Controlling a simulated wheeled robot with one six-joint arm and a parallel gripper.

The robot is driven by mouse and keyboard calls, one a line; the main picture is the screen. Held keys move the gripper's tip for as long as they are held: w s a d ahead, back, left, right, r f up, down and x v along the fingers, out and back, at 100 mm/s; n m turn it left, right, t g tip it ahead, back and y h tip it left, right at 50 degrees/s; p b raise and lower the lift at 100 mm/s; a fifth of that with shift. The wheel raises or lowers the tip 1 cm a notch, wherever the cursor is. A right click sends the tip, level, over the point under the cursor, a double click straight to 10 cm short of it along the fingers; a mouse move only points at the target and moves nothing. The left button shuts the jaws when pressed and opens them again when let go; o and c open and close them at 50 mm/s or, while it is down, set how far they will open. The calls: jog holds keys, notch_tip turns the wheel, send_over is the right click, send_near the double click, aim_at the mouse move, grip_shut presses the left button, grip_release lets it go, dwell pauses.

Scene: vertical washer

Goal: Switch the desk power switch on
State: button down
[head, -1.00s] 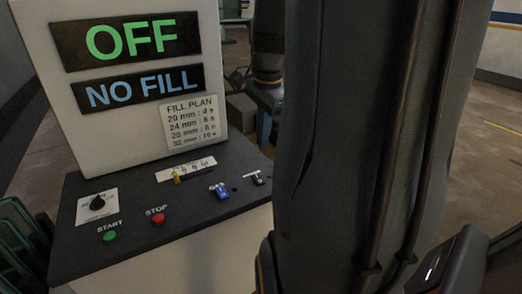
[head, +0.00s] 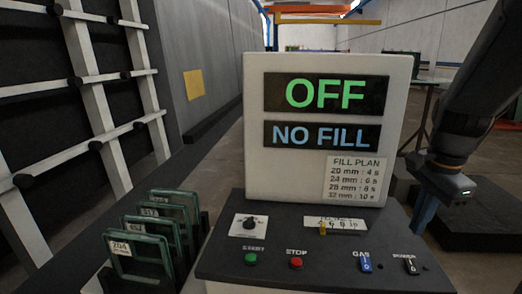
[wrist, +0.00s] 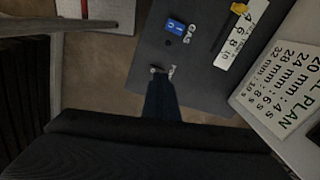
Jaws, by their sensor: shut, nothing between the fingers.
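The control console (head: 300,268) has a dark sloped top, and its sign (head: 325,93) reads OFF in green. The power switch (head: 410,266) is a small dark and white rocker at the right end of the top, under a POWER label. My gripper (head: 419,230) points down just above and behind the power switch, with its blue fingers together and nothing held. In the wrist view the dark blue fingers (wrist: 161,84) end at the power switch and partly cover it. I cannot tell whether they touch it.
The blue gas switch (head: 365,262) sits left of the power switch. Further left are a yellow slider (head: 322,229), a red stop button (head: 296,263), a green start button (head: 251,258) and a black knob (head: 248,224). Green frames (head: 150,240) stand left of the console.

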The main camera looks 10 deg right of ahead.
jog(key=a+f+n+p, duration=0.1)
jog(key=a+f+n, duration=0.2)
jog(key=a+n, duration=0.6)
jog(key=a+f+n+p, duration=0.1)
jog(key=a+f+n, duration=0.3)
jog(key=a+n, duration=0.5)
jog(key=s+a, duration=0.1)
jog(key=a, duration=0.2)
jog(key=shift+t+p, duration=0.3)
jog(key=shift+t, duration=0.1)
jog(key=shift+w, duration=0.1)
jog(key=d+r+m+b, duration=0.2)
jog(key=d+r+m, duration=0.2)
jog(key=d+m, duration=0.6)
jog(key=d+r+m+b, duration=0.3)
jog(key=d+m, duration=0.7)
jog(key=d, duration=0.4)
jog(key=shift+w+d+r+m, duration=0.25)
jog(key=shift+w+r+m, duration=0.2)
jog(key=shift+r, duration=0.35)
jog(key=shift+f, duration=0.1)
